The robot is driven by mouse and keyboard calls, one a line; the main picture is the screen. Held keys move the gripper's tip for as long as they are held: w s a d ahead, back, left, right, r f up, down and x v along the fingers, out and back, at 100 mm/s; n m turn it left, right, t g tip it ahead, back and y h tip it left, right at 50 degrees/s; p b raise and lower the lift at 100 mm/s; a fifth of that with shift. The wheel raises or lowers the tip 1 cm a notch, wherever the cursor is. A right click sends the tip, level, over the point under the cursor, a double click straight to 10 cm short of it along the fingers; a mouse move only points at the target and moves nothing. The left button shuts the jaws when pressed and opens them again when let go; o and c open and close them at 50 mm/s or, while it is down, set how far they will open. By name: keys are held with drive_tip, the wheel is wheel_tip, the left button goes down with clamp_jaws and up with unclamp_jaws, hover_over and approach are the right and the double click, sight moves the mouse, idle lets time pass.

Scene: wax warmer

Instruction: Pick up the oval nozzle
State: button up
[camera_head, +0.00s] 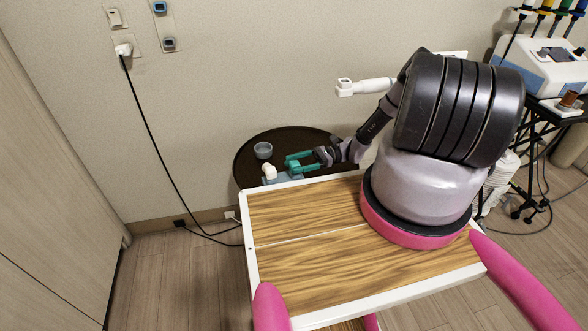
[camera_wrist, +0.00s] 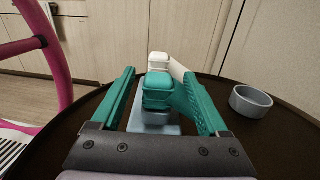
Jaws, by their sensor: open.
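My gripper (camera_head: 289,163) is open over the round dark table, with its two teal fingers spread. In the wrist view the gripper (camera_wrist: 160,73) has a teal piece (camera_wrist: 160,88) with a rounded block head between its fingers, with a gap visible at the left finger. A white piece (camera_wrist: 158,61) of similar shape lies just beyond it; it also shows in the head view (camera_head: 269,172). Both are at a pale blue holder (camera_wrist: 150,126). I cannot tell which piece is the oval nozzle. In the head view the teal piece cannot be told from the teal fingers.
A grey bowl (camera_wrist: 251,101) stands on the dark table (camera_head: 245,167), to the right of the fingers in the wrist view. A wood-topped trolley (camera_head: 300,215) with a raised white rim stands in front of the table. A wall (camera_head: 230,80) with a hanging black cord is behind.

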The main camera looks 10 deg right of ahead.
sight(290, 164)
drive_tip(key=a, duration=0.4)
drive_tip(key=shift+s+r, duration=0.1)
drive_tip(key=shift+s, duration=0.15)
clamp_jaws()
